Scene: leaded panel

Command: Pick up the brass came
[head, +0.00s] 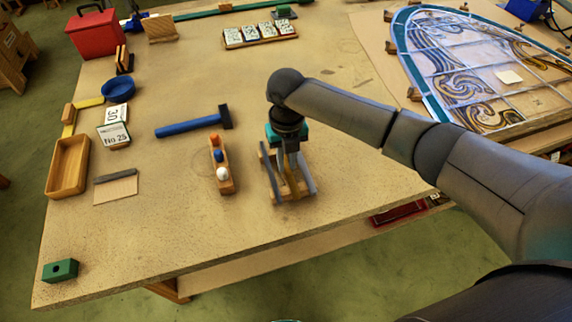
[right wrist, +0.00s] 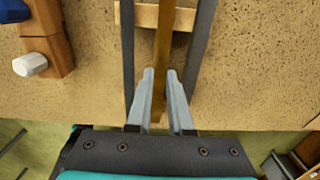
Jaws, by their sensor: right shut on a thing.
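The brass came (head: 288,180) is a narrow yellow-brown strip between two dark grey cames on a small wooden rack near the table's front edge. In the right wrist view the brass came (right wrist: 163,38) runs up between the fingers, with a grey came on each side. My right gripper (head: 287,158) points down over the rack, and its fingers (right wrist: 160,78) are shut on the brass came. The gripper hides part of the came in the head view. I cannot tell whether the came is lifted off the rack. My left gripper is not in view.
A wooden block with coloured knobs (head: 220,165) stands close left of the rack. A blue-handled hammer (head: 190,126) lies beyond it. The leaded panel (head: 480,70) is at the back right. The table's front left is mostly clear, with a green block (head: 60,270) at the corner.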

